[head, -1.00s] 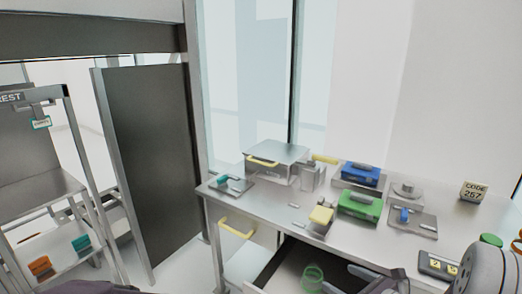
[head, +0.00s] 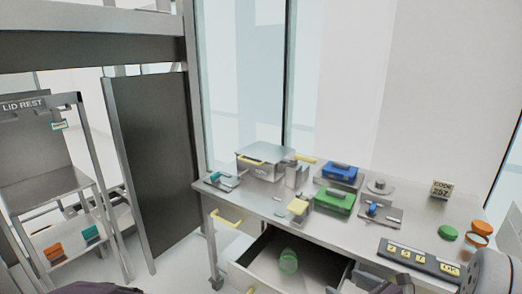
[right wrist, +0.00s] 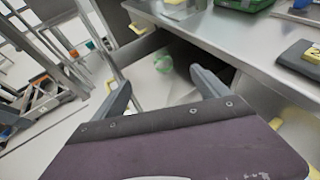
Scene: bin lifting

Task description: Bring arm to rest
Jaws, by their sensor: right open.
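My right gripper (head: 376,283) is at the bottom right of the head view, in front of the desk (head: 455,212) and right of the open drawer (head: 262,278). In the right wrist view the two fingers of the right gripper (right wrist: 163,88) are spread apart with nothing between them. A translucent green cup (head: 288,262) lies or stands in the drawer; it also shows beyond the fingers in the right wrist view (right wrist: 163,64). My left gripper is not in view.
On the desk are a green case (head: 334,201), a blue case (head: 339,173), a grey box (head: 263,162), a keypad (head: 420,262) and a code block (head: 441,189). A rack marked LID REST (head: 45,185) stands left, beside a dark panel (head: 150,170).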

